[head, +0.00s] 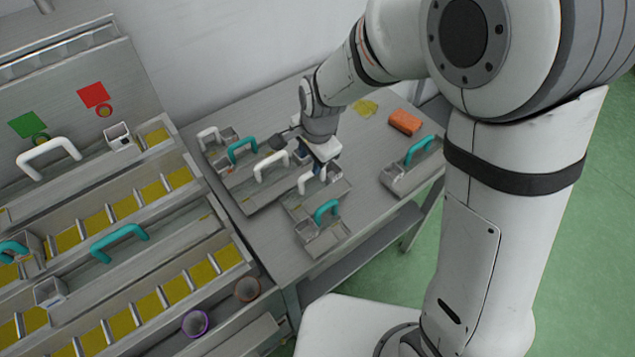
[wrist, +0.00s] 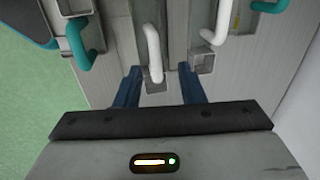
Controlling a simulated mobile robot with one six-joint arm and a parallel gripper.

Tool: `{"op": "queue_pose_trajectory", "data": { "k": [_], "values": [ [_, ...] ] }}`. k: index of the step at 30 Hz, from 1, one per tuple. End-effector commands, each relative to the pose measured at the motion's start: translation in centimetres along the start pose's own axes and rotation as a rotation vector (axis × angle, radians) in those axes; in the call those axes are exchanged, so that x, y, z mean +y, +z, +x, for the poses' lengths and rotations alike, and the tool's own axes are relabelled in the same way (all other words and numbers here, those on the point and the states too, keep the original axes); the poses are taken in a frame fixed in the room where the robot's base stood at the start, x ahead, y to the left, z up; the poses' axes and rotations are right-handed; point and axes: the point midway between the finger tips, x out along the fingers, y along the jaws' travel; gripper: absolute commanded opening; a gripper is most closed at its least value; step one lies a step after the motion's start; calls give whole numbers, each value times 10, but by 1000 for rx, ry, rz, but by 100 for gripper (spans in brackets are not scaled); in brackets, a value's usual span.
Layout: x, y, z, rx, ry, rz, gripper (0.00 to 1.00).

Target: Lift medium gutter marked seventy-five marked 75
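Several short metal gutters with white or teal handles lie on the grey table (head: 268,248). No number 75 is legible in either view, so I cannot tell which gutter bears it. My gripper (head: 322,165) is low over the right part of the group, at a white handle (head: 302,182). In the wrist view my gripper (wrist: 160,88) is open, its two blue fingers apart. A white handle (wrist: 153,55) stands between them in the picture, with a gap on each side; contact is not visible. A teal-handled gutter (head: 322,240) lies just in front.
Another white handle (head: 270,165) and a teal handle (head: 242,150) stand close by on the left. A separate teal-handled gutter (head: 410,170) and an orange block (head: 404,121) lie to the right. A stepped rack with yellow-filled channels (head: 120,213) borders the table on the left.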

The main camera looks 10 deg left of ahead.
Motion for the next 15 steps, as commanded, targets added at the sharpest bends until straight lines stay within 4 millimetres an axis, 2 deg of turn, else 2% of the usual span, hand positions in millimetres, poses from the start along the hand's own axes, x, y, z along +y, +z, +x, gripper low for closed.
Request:
{"op": "queue_pose_trajectory", "data": {
  "k": [15],
  "values": [
    [7,-12,62,-1,4,-2,36]
  ]
}}
